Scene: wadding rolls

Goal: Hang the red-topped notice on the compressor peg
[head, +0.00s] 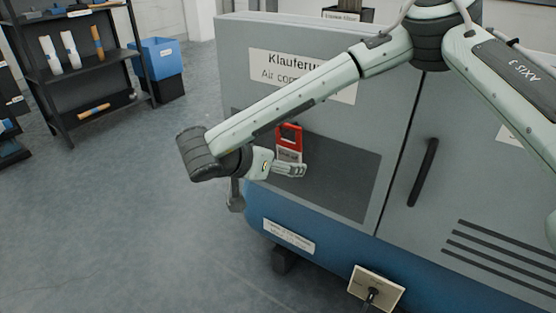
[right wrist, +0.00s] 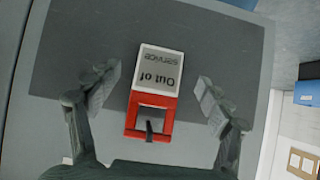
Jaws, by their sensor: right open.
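The notice (head: 289,138) has a red top with an opening and a white lower part. It is against the dark panel on the compressor's front. In the right wrist view the notice (right wrist: 155,92) appears upside down and reads "Out of service". A dark peg (right wrist: 149,130) shows at the opening and crosses the red top bar, so the notice appears to hang on it. My right gripper (head: 290,168) is open in front of the panel. In the wrist view its fingers (right wrist: 158,84) stand on both sides of the notice, apart from it. My left gripper is out of view.
The grey and blue compressor (head: 310,200) fills the middle and right, with a dark door handle (head: 423,172). A dark shelf (head: 60,77) with rolls and a blue bin (head: 158,56) stand at the back left.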

